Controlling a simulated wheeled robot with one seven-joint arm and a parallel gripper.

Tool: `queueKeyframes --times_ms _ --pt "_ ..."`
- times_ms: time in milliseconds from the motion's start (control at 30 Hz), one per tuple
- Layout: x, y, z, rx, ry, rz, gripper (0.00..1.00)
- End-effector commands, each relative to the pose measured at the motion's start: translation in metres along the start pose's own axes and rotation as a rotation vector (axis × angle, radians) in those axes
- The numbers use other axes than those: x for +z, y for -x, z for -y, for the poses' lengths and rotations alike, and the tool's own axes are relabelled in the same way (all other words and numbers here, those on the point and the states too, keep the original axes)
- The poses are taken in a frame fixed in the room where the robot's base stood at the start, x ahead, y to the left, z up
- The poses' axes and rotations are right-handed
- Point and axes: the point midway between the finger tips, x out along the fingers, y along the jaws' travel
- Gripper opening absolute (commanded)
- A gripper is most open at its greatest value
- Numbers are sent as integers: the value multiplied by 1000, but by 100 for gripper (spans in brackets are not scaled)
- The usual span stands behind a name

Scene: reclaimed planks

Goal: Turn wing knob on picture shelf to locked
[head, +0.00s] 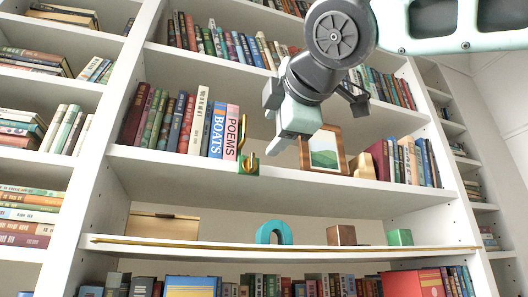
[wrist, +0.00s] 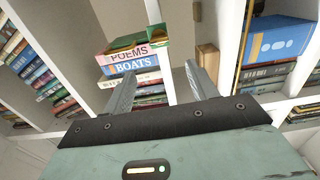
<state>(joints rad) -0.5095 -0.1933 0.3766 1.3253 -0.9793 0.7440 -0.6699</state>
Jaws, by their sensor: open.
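I cannot make out a wing knob for certain in either view. A framed landscape picture (head: 324,149) stands on the middle shelf (head: 200,166) in the head view. Left of it, a small green block with a gold, pronged piece (head: 249,166) stands at the shelf's front edge beside the POEMS book; I cannot tell whether this is the knob. Green also shows beside POEMS in the wrist view (wrist: 155,36). My gripper (wrist: 160,72) is open, with nothing seen between its fingers. In the head view its teal hand is in front of the middle shelf, hiding part of it.
Books, including BOATS (head: 216,131) and POEMS (head: 231,133), fill the middle shelf's left. More books (head: 408,162) stand at its right. The lower shelf (head: 230,252) has a brass strip along its front, a turquoise arch (head: 273,229) and small blocks. White uprights divide the bays.

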Motion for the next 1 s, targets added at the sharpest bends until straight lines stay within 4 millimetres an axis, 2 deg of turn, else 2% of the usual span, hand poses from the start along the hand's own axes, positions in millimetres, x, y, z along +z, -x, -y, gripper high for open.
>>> queueKeyframes --times_ms 100,300,1000 --pt "0 22 2 1 -1 0 58" --pt "0 41 1 -1 1 0 58" --pt "0 44 0 -1 0 0 58"
